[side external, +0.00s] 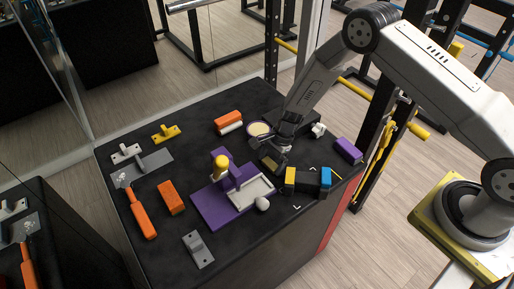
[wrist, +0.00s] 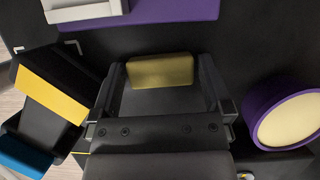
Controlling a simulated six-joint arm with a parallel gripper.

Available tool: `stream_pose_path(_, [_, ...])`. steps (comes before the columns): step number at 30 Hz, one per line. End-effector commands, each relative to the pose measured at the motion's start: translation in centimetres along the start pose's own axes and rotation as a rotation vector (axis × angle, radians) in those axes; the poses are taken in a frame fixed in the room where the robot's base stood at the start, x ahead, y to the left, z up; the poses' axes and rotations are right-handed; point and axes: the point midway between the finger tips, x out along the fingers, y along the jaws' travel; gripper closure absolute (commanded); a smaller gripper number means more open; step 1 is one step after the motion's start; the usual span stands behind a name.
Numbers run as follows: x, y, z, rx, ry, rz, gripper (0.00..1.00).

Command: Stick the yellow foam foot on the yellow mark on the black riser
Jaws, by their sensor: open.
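The yellow foam foot (wrist: 161,71) is a small dull-yellow block between my gripper's fingertips in the wrist view. My gripper (wrist: 163,85) is open, with one finger on each side of the foot; I cannot tell whether they touch it. In the side view, my gripper (side external: 272,158) is low over the table, and the foot is mostly hidden by it. The black riser (side external: 307,181) stands to its right, with a yellow mark (side external: 290,178) at its left end and a blue one at its right. The yellow mark also shows at left in the wrist view (wrist: 52,95).
A purple round tin with a cream top (side external: 259,129) stands close behind my gripper. A purple stand (side external: 212,208) with a pale tray is in front-left. Orange pieces lie left.

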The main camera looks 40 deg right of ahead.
Motion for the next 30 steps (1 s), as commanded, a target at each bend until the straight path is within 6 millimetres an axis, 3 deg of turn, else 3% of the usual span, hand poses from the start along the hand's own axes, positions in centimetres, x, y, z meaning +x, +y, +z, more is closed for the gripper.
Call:
stream_pose_path(4, [0.0,0.0,0.0,0.000,0.000,0.000,0.00])
stream_pose_path(9, [0.0,0.0,0.0,0.000,0.000,0.000,0.54])
stream_pose_path(11, [0.0,0.0,0.0,0.000,0.000,0.000,0.68])
stream_pose_path(23, [-0.3,0.0,0.1,0.000,0.000,0.000,0.69])
stream_pose_path(30, [-1.8,-0.1,0.7,-0.001,-0.001,-0.001,0.69])
